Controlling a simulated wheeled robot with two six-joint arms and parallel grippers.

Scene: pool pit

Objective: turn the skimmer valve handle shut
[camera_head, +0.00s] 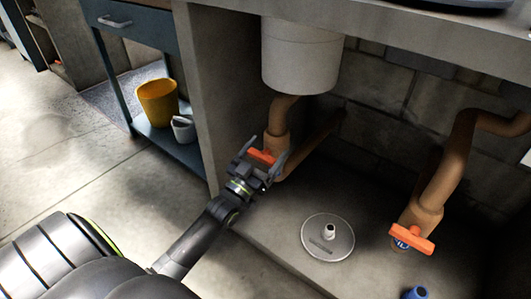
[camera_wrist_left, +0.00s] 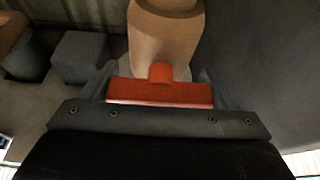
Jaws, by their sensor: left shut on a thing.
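Two orange valve handles show in the head view. The left handle (camera_head: 262,156) sits on the brown pipe (camera_head: 277,122) below the white basin. My left gripper (camera_head: 264,160) is around this handle, shut on it. In the left wrist view the handle (camera_wrist_left: 160,92) lies crosswise between the two fingers, in front of the tan pipe (camera_wrist_left: 166,40). The right handle (camera_head: 412,238) is on another brown pipe (camera_head: 445,175), with a blue label beside it, and nothing touches it. I cannot read which handle is the skimmer's. My right gripper is not in view.
A round grey lid (camera_head: 328,238) with a short stub lies on the pit floor. A blue object (camera_head: 416,293) is at the bottom edge. A concrete wall (camera_head: 215,80) stands left of the pipe; beyond it a shelf holds a yellow bucket (camera_head: 158,102) and a white pail (camera_head: 184,130).

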